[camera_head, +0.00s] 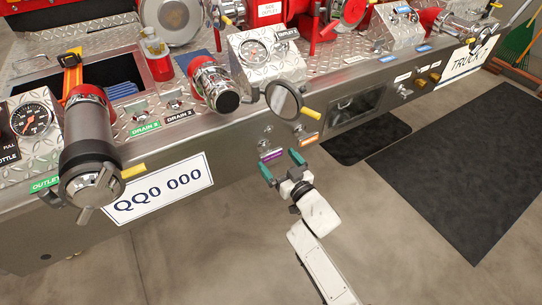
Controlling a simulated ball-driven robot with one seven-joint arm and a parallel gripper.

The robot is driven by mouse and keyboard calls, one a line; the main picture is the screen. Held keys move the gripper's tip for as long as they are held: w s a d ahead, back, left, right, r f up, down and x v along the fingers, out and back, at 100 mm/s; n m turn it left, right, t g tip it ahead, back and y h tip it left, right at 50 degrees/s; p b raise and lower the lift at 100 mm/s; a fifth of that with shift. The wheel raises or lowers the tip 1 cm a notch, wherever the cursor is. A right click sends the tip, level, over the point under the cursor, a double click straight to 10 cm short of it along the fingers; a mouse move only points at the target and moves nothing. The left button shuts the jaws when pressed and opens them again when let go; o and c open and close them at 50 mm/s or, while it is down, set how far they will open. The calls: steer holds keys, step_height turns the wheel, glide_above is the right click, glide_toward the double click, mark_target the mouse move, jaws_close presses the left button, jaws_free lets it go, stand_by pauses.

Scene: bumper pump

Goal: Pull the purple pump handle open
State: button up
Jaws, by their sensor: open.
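A small purple bar or label (271,155) sits low on the front face of the metal bumper, below small silver fittings (265,142). I cannot tell whether it is a handle grip or a tag. My gripper (279,160), with teal fingers, is open in front of and just below the purple piece. The fingers are spread left and right of it in the picture, and nothing shows between them. I cannot tell how far they are from the bumper face, or whether they touch it.
An orange label (309,140) and a yellow-ended lever (312,113) are close by on the right. A round silver cap (283,100) projects above. A licence plate (158,188) is on the left. Dark mats (460,170) lie on open floor at right.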

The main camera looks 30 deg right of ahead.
steer(key=w+b, duration=0.1)
steer(key=w, duration=0.4)
steer(key=shift+b, duration=0.4)
steer(key=shift+c, duration=0.5)
steer(key=c, duration=1.1)
steer(key=shift+s+r+p, duration=0.1)
steer(key=shift+s+p, duration=0.45)
steer(key=shift+p, duration=0.05)
steer(key=p, duration=0.5)
glide_toward(273, 154)
steer(key=w, duration=0.3)
steer(key=shift+w+a, duration=0.1)
steer(key=shift+w, duration=0.15)
steer(key=o, duration=1.2)
